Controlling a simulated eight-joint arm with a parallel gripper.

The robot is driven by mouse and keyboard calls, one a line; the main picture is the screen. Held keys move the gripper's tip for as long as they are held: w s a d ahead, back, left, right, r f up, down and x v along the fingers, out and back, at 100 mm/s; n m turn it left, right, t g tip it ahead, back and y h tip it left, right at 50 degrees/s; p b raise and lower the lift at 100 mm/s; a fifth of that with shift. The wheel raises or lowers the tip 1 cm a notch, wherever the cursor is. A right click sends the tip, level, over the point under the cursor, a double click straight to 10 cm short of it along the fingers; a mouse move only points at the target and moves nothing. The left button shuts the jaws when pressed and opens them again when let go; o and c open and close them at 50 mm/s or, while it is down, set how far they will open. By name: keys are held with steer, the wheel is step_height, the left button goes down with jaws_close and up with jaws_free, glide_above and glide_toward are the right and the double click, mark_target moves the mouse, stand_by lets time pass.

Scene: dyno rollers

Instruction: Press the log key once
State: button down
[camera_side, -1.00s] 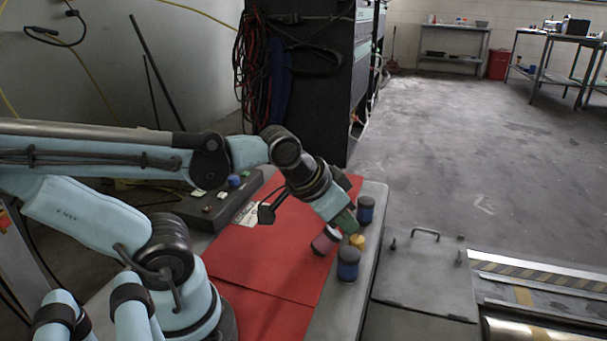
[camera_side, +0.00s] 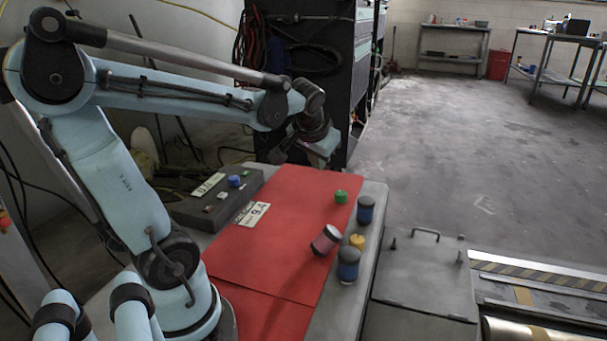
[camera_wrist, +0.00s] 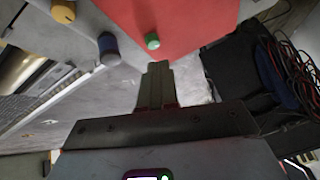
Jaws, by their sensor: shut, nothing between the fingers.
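A dark console box (camera_side: 262,181) with a blue knob (camera_side: 234,181), several small keys and a white label (camera_side: 208,185) lies on the left of the table in the side view. I cannot read which key is the log key. My gripper (camera_side: 323,160) is in the air past the far end of the red mat, to the right of the console and well apart from it. In the wrist view its fingers (camera_wrist: 156,84) are together with nothing between them. The console does not show in the wrist view.
On the red mat (camera_side: 280,235) are a white card (camera_side: 252,214), a green cap (camera_side: 341,196) and a tilted pink cylinder (camera_side: 326,239). Blue cylinders (camera_side: 365,210) (camera_side: 348,265) and a yellow piece (camera_side: 357,241) stand along the right edge. A dark cabinet (camera_side: 310,80) stands behind.

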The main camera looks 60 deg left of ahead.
steer(key=s+a+n+g+y, duration=0.2)
steer(key=a+n+g+y, duration=0.15)
steer(key=a, duration=1.05)
steer(key=n+g, duration=0.4)
steer(key=n, duration=0.1)
glide_above(248, 174)
steer(key=shift+f+m, duration=0.25)
steer(key=shift+f, duration=0.55)
steer(key=shift+f, duration=0.1)
steer(key=shift+f, duration=4.35)
steer(key=shift+f, duration=0.1)
steer(key=shift+f, duration=0.3)
